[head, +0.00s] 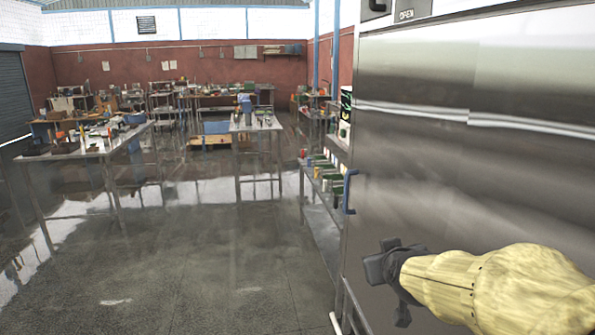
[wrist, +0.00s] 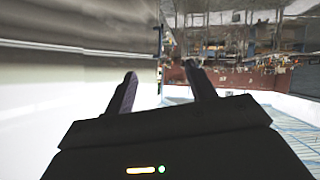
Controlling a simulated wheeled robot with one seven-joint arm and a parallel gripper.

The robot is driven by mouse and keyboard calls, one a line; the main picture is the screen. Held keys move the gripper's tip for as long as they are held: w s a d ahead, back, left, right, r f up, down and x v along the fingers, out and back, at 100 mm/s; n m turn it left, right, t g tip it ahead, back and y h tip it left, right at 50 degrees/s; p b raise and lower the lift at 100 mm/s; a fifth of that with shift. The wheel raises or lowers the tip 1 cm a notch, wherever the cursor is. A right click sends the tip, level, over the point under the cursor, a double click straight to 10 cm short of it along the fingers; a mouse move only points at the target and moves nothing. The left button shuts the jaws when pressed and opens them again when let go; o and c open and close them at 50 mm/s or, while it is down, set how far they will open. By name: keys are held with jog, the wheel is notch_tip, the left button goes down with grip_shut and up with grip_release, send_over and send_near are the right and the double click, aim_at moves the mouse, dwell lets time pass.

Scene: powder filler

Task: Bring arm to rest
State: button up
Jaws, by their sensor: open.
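My gripper (head: 388,280) is at the lower right of the head view, at the end of my yellow-sleeved arm. It is in front of the large steel cabinet (head: 450,170). In the wrist view my gripper (wrist: 163,90) shows two dark fingers spread apart with nothing between them. The blue handle (head: 349,192) on the cabinet's left edge is above and left of the gripper, apart from it.
A shelf with several bottles (head: 325,170) stands just left of the cabinet. Cluttered workbenches (head: 95,145) stand further off at left and centre. The grey floor (head: 220,270) in front is clear and looks wet or shiny.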

jog(key=s+a+f+m+g+y, duration=0.1)
jog(key=s+a+f+m+g, duration=0.1)
jog(key=s+f+g, duration=0.7)
jog(key=s+f, duration=0.8)
jog(key=f, duration=0.2)
jog(key=shift+s+a, duration=0.25)
jog(key=shift+a, duration=0.1)
